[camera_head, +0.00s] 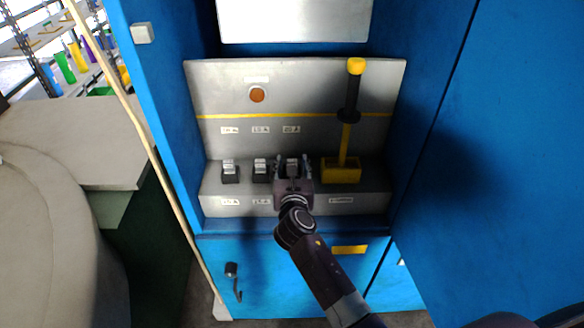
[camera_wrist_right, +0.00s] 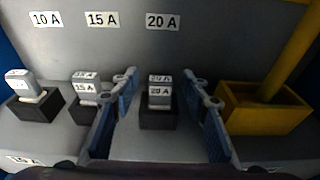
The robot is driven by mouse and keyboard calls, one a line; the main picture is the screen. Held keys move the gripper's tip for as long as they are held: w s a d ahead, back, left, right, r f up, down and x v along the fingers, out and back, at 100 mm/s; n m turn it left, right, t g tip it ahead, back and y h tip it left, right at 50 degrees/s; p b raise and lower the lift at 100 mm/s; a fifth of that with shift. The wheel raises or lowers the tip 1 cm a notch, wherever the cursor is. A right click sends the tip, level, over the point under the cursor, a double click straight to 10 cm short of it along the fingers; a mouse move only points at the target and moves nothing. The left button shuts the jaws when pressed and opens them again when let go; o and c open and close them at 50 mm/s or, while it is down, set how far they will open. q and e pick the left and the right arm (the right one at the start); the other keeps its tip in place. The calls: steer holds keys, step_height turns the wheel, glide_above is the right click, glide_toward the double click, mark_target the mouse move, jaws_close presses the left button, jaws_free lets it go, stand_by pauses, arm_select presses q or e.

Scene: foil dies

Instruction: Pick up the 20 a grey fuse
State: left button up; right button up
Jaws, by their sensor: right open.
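The 20 A grey fuse (camera_wrist_right: 159,97) stands upright in a black holder (camera_wrist_right: 160,117) below the "20 A" label (camera_wrist_right: 162,21) in the right wrist view. In the head view the fuse (camera_head: 292,167) shows between my fingers. My right gripper (camera_head: 293,160) is open, with one blue-padded finger on each side of the fuse. In the right wrist view the gripper (camera_wrist_right: 163,92) shows a gap between each finger and the fuse. The lower front of the holder is partly hidden by the gripper in the head view. My left gripper is not in view.
A 15 A fuse (camera_wrist_right: 86,88) and a 10 A fuse (camera_wrist_right: 25,86) stand in holders to the left. A yellow lever base (camera_head: 341,171) with an upright handle (camera_head: 351,95) stands close on the right. Blue cabinet walls (camera_head: 440,120) enclose the grey panel.

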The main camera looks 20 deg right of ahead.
steer(key=shift+w+d+f, duration=0.1)
steer(key=shift+w, duration=0.2)
jaws_close()
